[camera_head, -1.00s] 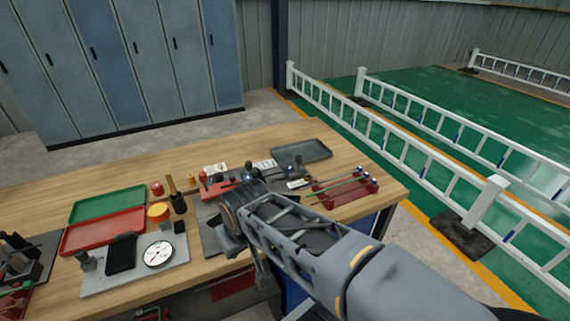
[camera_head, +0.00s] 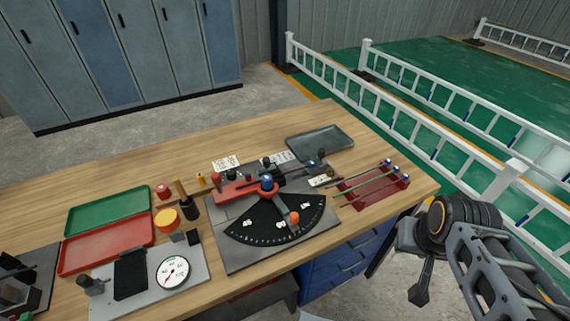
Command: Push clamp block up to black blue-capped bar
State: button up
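The bending jig stands on the bench, with a black fan-shaped scale plate (camera_head: 262,226) marked in white and an orange knob (camera_head: 294,217) over it. A red block (camera_head: 234,190) lies at the jig's left, beside a blue-topped pivot (camera_head: 267,182). A thin dark bar (camera_head: 292,172) runs right from there, with a small blue cap (camera_head: 312,164) near its far end. I cannot tell which small part is the clamp block. My gripper (camera_head: 420,290) hangs off the bench's right front edge, well apart from the jig. Its fingers show as one dark shape, and nothing held is visible.
A grey tray (camera_head: 320,142) lies behind. Red (camera_head: 105,246) and green trays (camera_head: 106,210) and a dial gauge (camera_head: 173,271) are at left. A white fence stands beyond the bench.

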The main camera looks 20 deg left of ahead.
aim_at(268, 167)
jog(key=z, duration=0.05)
jog(key=k, duration=0.7)
jog(key=u, duration=1)
jog(key=i, duration=1)
jog(key=k, duration=1)
jog(key=z, duration=0.75)
jog(key=i, duration=0.55)
jog(key=u, duration=1.15)
jog(key=i, duration=0.5)
jog(key=u, duration=0.05)
